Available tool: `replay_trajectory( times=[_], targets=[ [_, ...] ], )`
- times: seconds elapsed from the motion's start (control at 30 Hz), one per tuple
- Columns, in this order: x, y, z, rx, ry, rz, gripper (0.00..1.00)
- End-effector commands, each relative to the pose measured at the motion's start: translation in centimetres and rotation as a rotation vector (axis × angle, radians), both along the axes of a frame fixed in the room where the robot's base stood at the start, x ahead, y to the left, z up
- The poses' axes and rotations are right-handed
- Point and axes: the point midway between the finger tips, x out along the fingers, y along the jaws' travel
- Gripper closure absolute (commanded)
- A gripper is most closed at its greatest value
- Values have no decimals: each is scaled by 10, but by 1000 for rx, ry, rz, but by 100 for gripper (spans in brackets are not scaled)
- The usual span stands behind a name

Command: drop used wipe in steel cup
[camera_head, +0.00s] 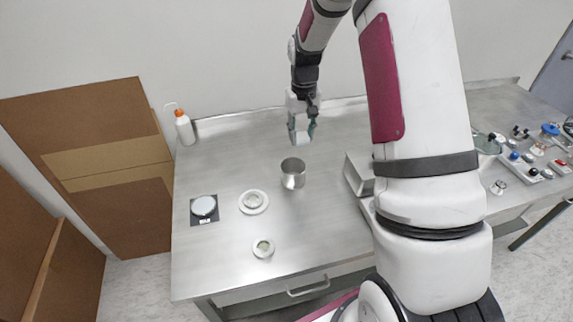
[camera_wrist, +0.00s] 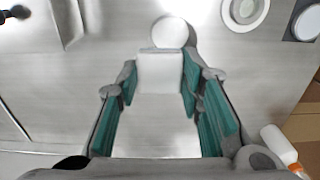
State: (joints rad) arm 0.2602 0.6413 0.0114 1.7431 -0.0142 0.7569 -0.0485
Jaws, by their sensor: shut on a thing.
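The steel cup (camera_head: 293,180) stands upright on the steel table, near the middle in the head view. In the wrist view a pale round shape just beyond the fingertips appears to be the cup (camera_wrist: 174,30). My gripper (camera_head: 301,130) is shut on the white used wipe (camera_head: 300,138), above the table and behind the cup in the head view. In the wrist view the wipe (camera_wrist: 160,72) is a white block between the teal finger pads of my gripper (camera_wrist: 160,75). The wipe is apart from the cup.
A white ring dish (camera_head: 253,202), a small round dish (camera_head: 263,248) and a disc on a dark square (camera_head: 204,206) lie left of the cup. A white bottle (camera_head: 184,128) stands at the back left. A steel box (camera_head: 358,175) is to the right.

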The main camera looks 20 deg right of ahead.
Motion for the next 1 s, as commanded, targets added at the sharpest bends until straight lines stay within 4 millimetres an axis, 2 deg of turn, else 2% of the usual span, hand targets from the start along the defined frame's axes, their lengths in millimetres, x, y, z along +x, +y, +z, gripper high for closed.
replay_trajectory(
  times=[0.07, 0.17, 0.5, 0.7, 1.0],
  targets=[
    [-4, -1, 4, 0, 1, -9, 88],
    [-4, -2, 0, 0, 2, -13, 88],
    [-3, -1, -37, 1, 3, -13, 88],
    [-3, -1, -52, 0, 2, -12, 88],
    [-4, -1, -56, 0, 1, -12, 88]
  ],
)
